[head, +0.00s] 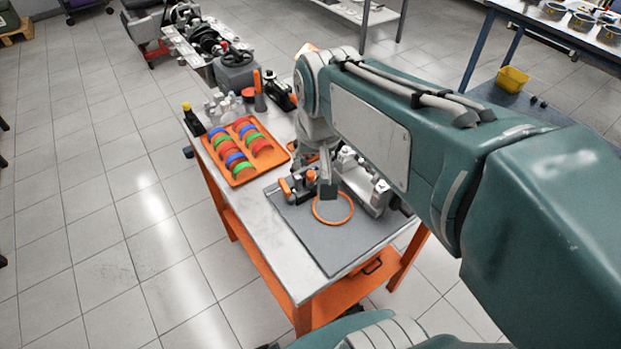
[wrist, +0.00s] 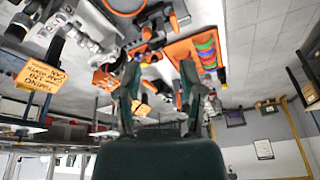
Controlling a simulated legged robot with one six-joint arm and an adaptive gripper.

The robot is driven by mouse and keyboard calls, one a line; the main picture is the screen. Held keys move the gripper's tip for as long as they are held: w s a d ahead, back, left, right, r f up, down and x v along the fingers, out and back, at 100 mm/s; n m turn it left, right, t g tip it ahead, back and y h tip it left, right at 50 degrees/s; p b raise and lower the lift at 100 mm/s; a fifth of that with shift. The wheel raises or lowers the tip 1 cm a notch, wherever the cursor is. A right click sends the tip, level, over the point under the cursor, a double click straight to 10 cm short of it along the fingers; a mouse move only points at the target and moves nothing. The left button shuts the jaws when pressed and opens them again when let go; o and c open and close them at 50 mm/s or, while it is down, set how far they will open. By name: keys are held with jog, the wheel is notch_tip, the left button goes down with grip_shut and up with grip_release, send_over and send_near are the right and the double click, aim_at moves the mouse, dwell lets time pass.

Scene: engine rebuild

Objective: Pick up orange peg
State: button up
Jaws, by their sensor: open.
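An orange cylindrical piece (head: 285,188) sits on a small dark fixture at the left of the grey mat; I cannot tell whether it is the peg. A taller orange upright piece (head: 259,90) stands farther back on the bench. An orange ring (head: 345,219) lies flat on the mat; it also shows at the top of the wrist view (wrist: 141,10). My gripper (head: 328,190) hangs over the mat, close to the ring and right of the fixture. In the wrist view my gripper's two fingers (wrist: 160,95) are spread, with nothing held between them.
An orange tray (head: 244,179) of coloured rings lies left on the bench. A grey metal assembly (head: 365,185) stands on the mat (head: 335,247) at the right. The mat's front is clear.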

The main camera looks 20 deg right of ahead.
jog(key=w+d+f+m+g, duration=0.2)
jog(key=w+d+f, duration=0.15)
jog(key=w, duration=0.45)
jog(key=m+g, duration=0.1)
jog(key=m, duration=0.1)
send_over(311, 173)
notch_tip(311, 173, down, 6)
jog(key=r, duration=0.1)
notch_tip(311, 173, down, 12)
jog(key=shift+r, duration=0.25)
jog(key=shift+c, duration=0.3)
grip_shut()
